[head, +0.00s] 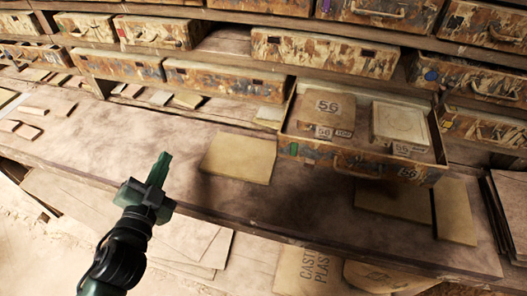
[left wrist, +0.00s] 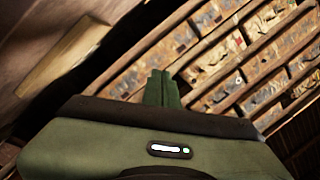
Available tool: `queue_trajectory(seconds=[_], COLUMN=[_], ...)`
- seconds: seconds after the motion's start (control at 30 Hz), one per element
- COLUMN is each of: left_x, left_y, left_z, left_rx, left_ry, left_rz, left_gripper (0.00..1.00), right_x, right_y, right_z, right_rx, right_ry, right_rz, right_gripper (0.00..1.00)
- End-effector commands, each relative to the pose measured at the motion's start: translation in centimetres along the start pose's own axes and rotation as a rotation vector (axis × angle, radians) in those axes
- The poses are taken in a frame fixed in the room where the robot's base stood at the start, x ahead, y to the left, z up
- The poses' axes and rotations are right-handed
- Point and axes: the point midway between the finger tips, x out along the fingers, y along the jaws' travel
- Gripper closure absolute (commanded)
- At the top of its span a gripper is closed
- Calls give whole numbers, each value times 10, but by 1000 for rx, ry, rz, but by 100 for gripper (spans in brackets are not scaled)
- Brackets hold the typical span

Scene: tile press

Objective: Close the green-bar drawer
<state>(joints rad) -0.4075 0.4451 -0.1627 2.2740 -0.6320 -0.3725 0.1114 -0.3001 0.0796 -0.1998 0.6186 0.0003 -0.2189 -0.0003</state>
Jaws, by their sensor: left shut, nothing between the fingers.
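The green-bar drawer (head: 364,163) is pulled out over the bench at right in the head view. A small green bar (head: 293,149) marks the left of its worn, painted front, and a dark handle shows at the middle. Inside lie a brown box marked 56 (head: 325,108) and a pale square tile (head: 399,124). My left gripper (head: 164,158) is shut and empty, to the left of the drawer and apart from it, near the bench's front edge. Its closed fingers also show in the left wrist view (left wrist: 162,88). My right gripper is not in view.
Rows of shut drawers (head: 225,78) fill the rack behind the bench (head: 110,145). A tan tile (head: 239,158) lies left of the open drawer, and more tiles (head: 455,210) lie under and right of it. Sacks (head: 312,272) stand below the bench.

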Motion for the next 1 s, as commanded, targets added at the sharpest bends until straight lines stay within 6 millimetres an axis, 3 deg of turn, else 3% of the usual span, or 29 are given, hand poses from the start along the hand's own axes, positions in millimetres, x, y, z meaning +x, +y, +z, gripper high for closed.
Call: queue_trajectory(seconds=[0.1,0.23,0.4,0.57,0.77,1.0], left_x=[0,-23,-54,-62,-47,-17], left_y=[1,32,69,82,93,121], left_z=[-62,-106,-116,-118,-137,-171], left_rx=[222,452,640,693,692,689], left_ry=[323,633,863,927,929,929], left_rz=[29,135,279,332,329,328], left_gripper=[100,100,100,100,100,100], right_x=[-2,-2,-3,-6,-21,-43], right_y=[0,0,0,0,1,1], right_z=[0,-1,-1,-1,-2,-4], right_rx=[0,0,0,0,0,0], right_ry=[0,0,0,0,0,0], right_rz=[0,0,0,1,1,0], right_gripper=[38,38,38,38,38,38])
